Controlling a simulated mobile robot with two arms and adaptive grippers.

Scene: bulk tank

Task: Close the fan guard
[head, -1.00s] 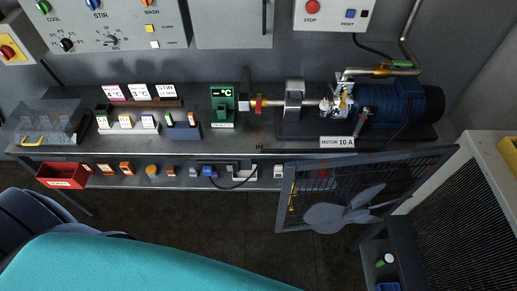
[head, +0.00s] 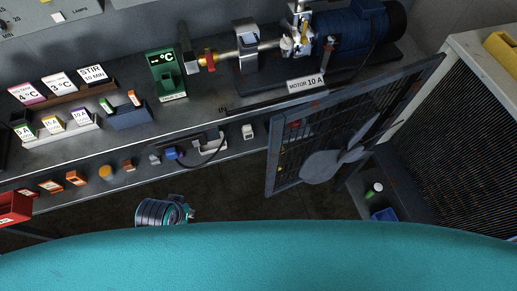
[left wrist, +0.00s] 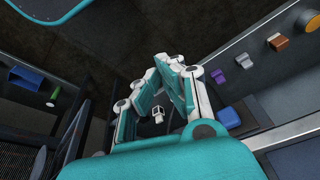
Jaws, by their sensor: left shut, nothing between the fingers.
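The fan guard (head: 287,148) is a dark framed mesh panel in the head view. It stands swung out from the pale-framed unit (head: 462,45) on the right, at an angle to the unit's finned face. The grey fan (head: 325,166) shows against the mesh. A dark and teal part of my arm shows left of the guard, apart from it; its fingers cannot be made out there. In the left wrist view my left gripper (left wrist: 175,68) has its teal-padded fingers together, with nothing between them. The fan's edge (left wrist: 38,162) shows at lower left there. My right gripper is out of view.
The bench with the blue motor (head: 355,32) and small signs runs along the wall. A red bin (head: 14,207) is at far left.

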